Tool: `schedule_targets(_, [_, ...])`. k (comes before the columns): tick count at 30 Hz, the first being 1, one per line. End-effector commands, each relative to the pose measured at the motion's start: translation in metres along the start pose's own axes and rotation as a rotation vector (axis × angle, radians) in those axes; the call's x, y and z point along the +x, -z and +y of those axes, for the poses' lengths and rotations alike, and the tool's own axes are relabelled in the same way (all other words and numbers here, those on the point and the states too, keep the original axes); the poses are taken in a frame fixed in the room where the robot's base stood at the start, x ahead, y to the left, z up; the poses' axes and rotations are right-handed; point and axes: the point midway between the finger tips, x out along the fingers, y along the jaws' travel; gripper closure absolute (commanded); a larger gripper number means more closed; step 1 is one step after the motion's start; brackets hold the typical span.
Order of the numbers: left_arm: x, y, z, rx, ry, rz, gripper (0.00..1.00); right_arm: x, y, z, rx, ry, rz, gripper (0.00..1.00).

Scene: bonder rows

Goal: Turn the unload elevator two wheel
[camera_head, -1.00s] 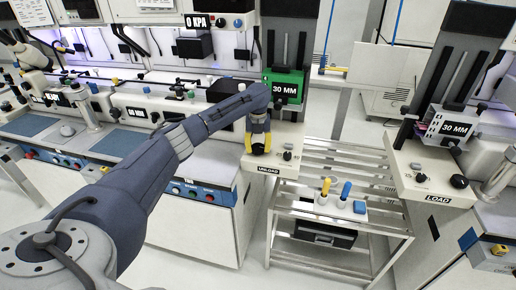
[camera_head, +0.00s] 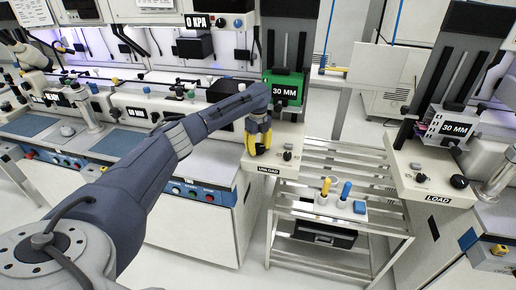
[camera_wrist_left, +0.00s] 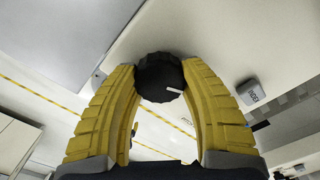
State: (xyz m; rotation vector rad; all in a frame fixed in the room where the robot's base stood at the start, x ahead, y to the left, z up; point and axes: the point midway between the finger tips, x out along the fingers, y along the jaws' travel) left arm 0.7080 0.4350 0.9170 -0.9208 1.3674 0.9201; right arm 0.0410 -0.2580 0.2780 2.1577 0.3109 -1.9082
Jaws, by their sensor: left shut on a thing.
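The unload elevator two wheel is a black knob (camera_wrist_left: 160,78) with a white mark, seen between my yellow fingers in the left wrist view. My left gripper (camera_wrist_left: 160,90) is shut on it, one finger on each side; it also shows in the head view (camera_head: 257,138) over the UNLOAD shelf (camera_head: 278,160). In the head view the fingers largely hide the knob. A green magazine holder (camera_head: 272,78) with a 30 MM display (camera_head: 285,92) stands behind the gripper. My right gripper is not in view.
A metal rack (camera_head: 330,225) with yellow- and blue-handled tools stands below. The LOAD station (camera_head: 430,170) with its own 30 MM display is at the right. Bonder machines line the left.

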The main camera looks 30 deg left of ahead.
Motion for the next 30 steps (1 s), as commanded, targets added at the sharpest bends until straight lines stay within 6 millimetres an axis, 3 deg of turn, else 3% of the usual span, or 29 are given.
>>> schedule_targets(30, [0.0009,0.0006,-0.0011,-0.963,-0.002,0.001,0.86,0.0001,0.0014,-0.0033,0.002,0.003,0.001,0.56])
